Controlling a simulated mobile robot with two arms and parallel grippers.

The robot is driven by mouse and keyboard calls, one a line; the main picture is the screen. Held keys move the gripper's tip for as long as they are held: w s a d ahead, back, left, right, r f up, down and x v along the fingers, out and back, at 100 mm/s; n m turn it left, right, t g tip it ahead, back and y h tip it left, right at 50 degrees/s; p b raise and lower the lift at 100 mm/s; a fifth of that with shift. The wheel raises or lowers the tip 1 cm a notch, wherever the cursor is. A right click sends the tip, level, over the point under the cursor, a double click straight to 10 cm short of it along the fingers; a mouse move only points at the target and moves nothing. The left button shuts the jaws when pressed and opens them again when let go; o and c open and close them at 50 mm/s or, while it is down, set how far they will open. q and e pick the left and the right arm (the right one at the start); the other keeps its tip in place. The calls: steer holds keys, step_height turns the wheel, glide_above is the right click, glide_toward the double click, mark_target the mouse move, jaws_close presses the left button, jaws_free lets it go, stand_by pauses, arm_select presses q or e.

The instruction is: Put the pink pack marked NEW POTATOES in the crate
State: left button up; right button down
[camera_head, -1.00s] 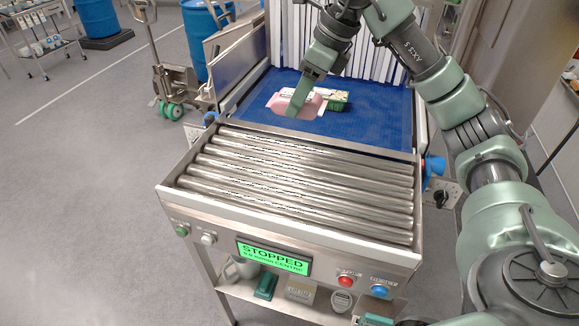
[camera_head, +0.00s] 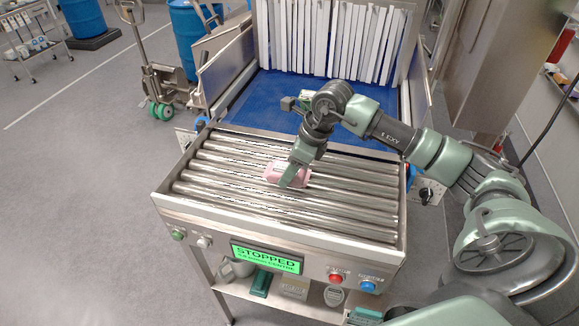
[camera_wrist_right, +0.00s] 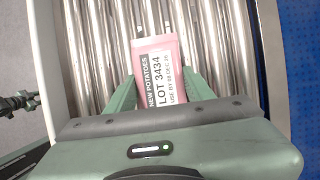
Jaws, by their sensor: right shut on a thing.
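The pink pack (camera_head: 271,173) is over the metal rollers, in the jaws of my right gripper (camera_head: 288,180). In the right wrist view the pack (camera_wrist_right: 156,58) sits between the two green fingers, and its label reads NEW POTATOES, LOT 3434. My right gripper is shut on it. I cannot tell whether the pack touches the rollers. The crate does not show in either view now. My left gripper is not in view.
The roller table (camera_head: 225,170) is otherwise bare. Behind it lies a blue belt (camera_head: 262,98) below white strip curtains (camera_head: 335,40). A green and white item (camera_head: 304,97) there is mostly hidden by my arm. The front panel screen (camera_head: 267,257) reads STOPPED.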

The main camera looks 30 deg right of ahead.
steer(key=shift+f, duration=0.2)
steer(key=shift+f, duration=0.2)
steer(key=c, duration=0.6)
jaws_free()
steer(key=shift+r, duration=0.15)
